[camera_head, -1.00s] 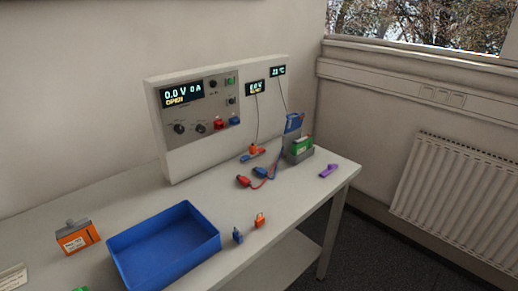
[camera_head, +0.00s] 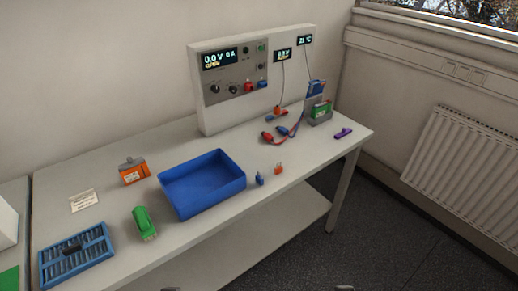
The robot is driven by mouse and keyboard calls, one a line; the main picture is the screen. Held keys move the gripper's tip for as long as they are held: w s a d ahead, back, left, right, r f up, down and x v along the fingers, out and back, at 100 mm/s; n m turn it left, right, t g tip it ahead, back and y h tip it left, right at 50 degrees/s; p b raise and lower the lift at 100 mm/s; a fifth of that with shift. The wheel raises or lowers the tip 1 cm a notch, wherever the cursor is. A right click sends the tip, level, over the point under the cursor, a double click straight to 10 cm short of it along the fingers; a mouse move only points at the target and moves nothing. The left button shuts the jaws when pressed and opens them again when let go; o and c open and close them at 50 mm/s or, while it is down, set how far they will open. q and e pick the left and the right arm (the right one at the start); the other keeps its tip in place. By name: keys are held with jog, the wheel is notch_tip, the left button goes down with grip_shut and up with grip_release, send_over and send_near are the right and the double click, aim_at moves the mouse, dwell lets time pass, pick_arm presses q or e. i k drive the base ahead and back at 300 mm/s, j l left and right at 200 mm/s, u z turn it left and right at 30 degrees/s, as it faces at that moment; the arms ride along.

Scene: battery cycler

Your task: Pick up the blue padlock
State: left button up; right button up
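The small blue padlock (camera_head: 260,179) stands on the table near its front edge, just right of the blue tray. An orange padlock (camera_head: 279,169) stands close to its right, apart from it. Only small dark tips, perhaps of my grippers, show at the bottom edge of the head view, well below and in front of the table. Whether they are open or shut cannot be seen. Nothing touches the blue padlock.
The blue tray (camera_head: 202,206) looks empty. A green object (camera_head: 144,222), an orange battery (camera_head: 134,171) and a blue rack (camera_head: 77,256) lie to the left. Red and blue cable clips (camera_head: 268,137) and a purple object (camera_head: 343,133) lie to the right. The cycler panel (camera_head: 250,80) stands behind.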

aim_at(259, 179)
jog(key=i+l, duration=0.45)
jog(key=l, duration=0.25)
jog(key=i+l+u, duration=0.15)
jog(key=l, duration=0.15)
jog(key=i+l+u, duration=0.3)
jog(key=l, duration=0.3)
jog(key=u, duration=1.8)
